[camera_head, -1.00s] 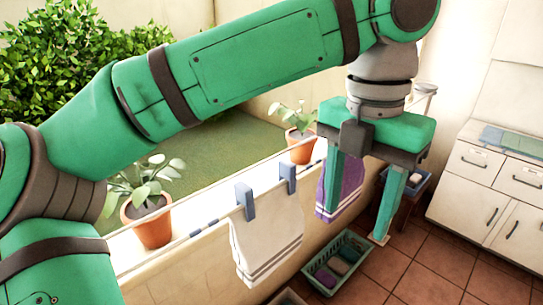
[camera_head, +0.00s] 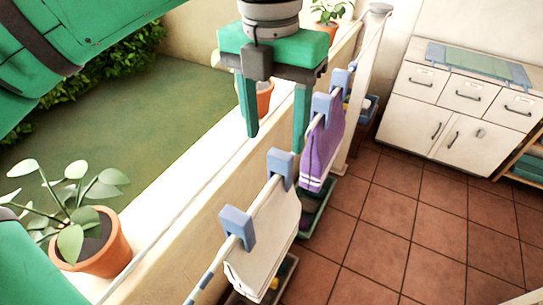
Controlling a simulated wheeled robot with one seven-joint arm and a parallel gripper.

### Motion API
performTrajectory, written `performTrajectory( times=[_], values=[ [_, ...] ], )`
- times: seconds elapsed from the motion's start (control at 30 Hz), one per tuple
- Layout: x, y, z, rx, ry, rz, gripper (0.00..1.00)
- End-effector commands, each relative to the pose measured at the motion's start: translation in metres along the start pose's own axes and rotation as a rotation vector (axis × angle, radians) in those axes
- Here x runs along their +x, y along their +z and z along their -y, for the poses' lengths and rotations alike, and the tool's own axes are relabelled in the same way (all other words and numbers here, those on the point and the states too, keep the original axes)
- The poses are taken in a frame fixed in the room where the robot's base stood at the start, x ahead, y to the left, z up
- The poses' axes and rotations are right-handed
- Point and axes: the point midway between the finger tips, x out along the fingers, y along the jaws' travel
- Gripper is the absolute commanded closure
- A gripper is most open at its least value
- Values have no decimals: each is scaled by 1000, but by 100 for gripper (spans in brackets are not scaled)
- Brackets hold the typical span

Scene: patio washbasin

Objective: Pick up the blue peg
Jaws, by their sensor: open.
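Several blue pegs clip two cloths to a line along the wall. Two pegs, a near one (camera_head: 238,230) and one behind it (camera_head: 281,168), hold the white cloth (camera_head: 264,250). Two more, one nearer (camera_head: 321,108) and one farther (camera_head: 340,82), are at the purple cloth (camera_head: 322,152). My gripper (camera_head: 275,142) is open and empty, fingers pointing down. In the picture its right fingertip is just above the white cloth's farther peg and left of the purple cloth's nearer peg. I cannot tell the gap in depth.
A potted plant (camera_head: 92,240) stands on the ledge at the near left, with another pot (camera_head: 264,97) behind my gripper and one farther back (camera_head: 327,30). A white cabinet (camera_head: 455,105) stands at the back right. The tiled floor (camera_head: 400,220) is largely clear.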

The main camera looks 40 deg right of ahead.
Motion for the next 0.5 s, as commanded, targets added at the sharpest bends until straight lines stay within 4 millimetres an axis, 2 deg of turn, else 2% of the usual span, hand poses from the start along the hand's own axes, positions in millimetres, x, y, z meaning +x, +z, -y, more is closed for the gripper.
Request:
performTrajectory(
  times=[0.13, 0.5],
  values=[
    [21, 0, 1, 5, -1, -1, 45],
    [46, 0, 3, 6, -2, -1, 45]
  ],
)
